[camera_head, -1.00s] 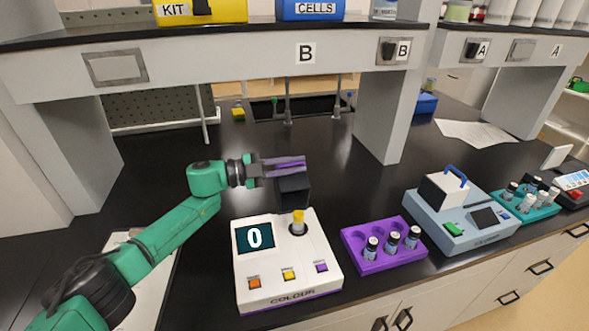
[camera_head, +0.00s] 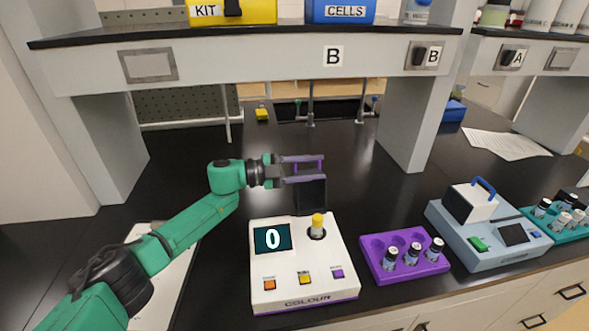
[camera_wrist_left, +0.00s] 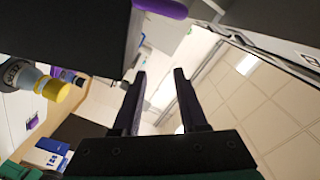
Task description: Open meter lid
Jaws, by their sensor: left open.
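The white colour meter (camera_head: 290,262) stands on the bench, its display reading 0. Its black lid (camera_head: 311,197) stands raised at the meter's back, with a purple handle (camera_head: 322,165) at its top. The lid (camera_wrist_left: 65,30) and handle (camera_wrist_left: 163,7) also show in the wrist view. A yellow-capped vial (camera_head: 318,225) stands in the uncovered well. My left gripper (camera_head: 318,169) is open at the raised lid's upper edge. In the wrist view its fingers (camera_wrist_left: 160,75) are apart with nothing between them, and the handle lies outside them. My right gripper is out of view.
A purple rack (camera_head: 380,272) with several vials stands right of the meter, then a grey-blue device (camera_head: 485,235) with a blue handle. A shelf (camera_head: 260,62) spans overhead. The black bench left of and behind the meter is mostly clear.

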